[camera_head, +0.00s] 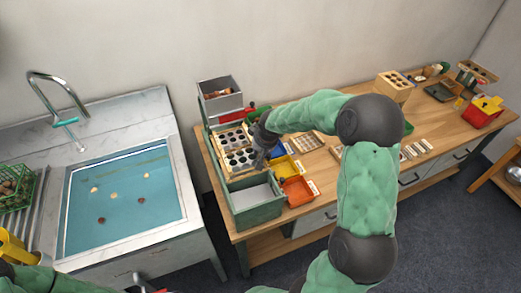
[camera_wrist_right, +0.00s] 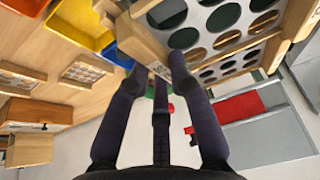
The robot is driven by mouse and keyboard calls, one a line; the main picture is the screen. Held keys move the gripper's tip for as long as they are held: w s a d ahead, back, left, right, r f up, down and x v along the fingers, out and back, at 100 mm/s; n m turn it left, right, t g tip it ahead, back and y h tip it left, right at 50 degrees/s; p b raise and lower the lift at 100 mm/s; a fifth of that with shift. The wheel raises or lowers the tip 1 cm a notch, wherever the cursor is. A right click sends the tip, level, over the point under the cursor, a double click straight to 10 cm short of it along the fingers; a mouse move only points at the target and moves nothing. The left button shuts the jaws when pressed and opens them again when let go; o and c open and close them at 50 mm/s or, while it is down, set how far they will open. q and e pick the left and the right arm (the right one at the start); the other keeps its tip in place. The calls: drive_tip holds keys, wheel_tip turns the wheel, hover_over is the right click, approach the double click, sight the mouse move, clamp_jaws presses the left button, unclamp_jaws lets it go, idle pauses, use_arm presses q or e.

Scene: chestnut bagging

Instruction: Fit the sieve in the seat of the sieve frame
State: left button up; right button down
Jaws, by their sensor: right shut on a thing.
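The sieve (camera_head: 241,160), a pale plate with large dark round holes and a wooden rim, lies over the sieve frame (camera_head: 216,160) at the left end of the bench. In the right wrist view the sieve's holed plate (camera_wrist_right: 205,22) fills the top. My right gripper (camera_head: 264,150) is at the sieve's right side, and in its wrist view its dark fingers (camera_wrist_right: 160,72) are shut on the wooden rim. A second set of holes (camera_wrist_right: 232,66) shows beyond a wooden bar. I cannot tell whether the sieve sits fully in the seat.
A green box (camera_head: 255,212) stands in front of the frame. Yellow (camera_head: 284,167) and orange (camera_head: 298,190) bins are close on the right. A grey bin (camera_head: 220,97) stands behind. The water-filled sink (camera_head: 125,200) is to the left.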

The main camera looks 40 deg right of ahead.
drive_tip(key=shift+f+b, duration=0.4)
drive_tip(key=shift+b, duration=0.1)
idle(0.3)
drive_tip(key=c, duration=0.8)
unclamp_jaws()
drive_tip(key=shift+r, duration=0.15)
drive_tip(key=shift+r+p, duration=1.95)
drive_tip(key=shift+r, duration=0.95)
